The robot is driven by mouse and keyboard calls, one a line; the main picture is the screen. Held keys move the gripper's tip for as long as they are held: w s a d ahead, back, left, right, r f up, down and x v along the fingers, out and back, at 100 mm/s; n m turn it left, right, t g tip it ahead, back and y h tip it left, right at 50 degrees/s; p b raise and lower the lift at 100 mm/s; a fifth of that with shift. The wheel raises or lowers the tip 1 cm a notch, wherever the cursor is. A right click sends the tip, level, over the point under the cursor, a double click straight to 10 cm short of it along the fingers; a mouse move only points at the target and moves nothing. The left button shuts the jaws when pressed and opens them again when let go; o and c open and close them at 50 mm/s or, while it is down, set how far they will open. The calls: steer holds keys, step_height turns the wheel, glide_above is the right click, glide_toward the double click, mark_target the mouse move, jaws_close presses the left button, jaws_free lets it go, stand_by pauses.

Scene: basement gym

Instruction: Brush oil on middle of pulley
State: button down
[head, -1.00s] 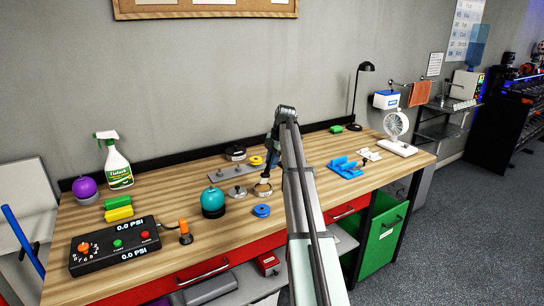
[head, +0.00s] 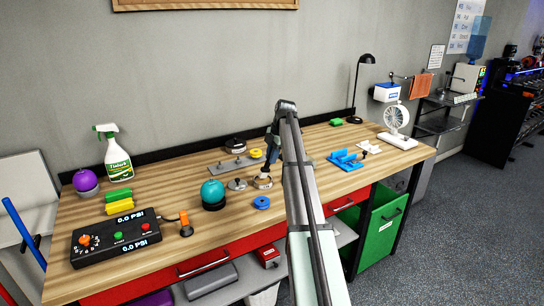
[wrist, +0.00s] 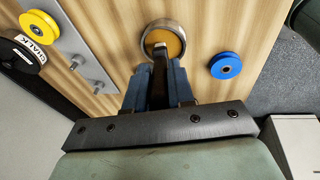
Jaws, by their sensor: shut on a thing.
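My gripper (wrist: 158,82) is shut on a dark brush (wrist: 160,62). It points down over a round metal dish (wrist: 147,37) holding amber liquid; the brush's tip overlaps the liquid, and I cannot tell how deep it reaches. The dish also shows in the head view (head: 262,184), below my gripper (head: 266,166). A blue pulley (wrist: 226,65) lies flat on the bench, right of the dish in the wrist view. A yellow pulley (wrist: 39,26) is at the left, by a grey plate with pegs (wrist: 83,55); I cannot tell which pulley is meant.
A grey metal disc (head: 237,184) and a teal ball on a black base (head: 213,194) stand left of the dish. A black chalk container (wrist: 22,52) is behind the plate. A blue holder (head: 346,160) sits right of my arm. Bare wood lies between.

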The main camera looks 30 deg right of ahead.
steer(key=shift+f, duration=0.5)
stand_by(0.9)
steer(key=shift+r, duration=3.5)
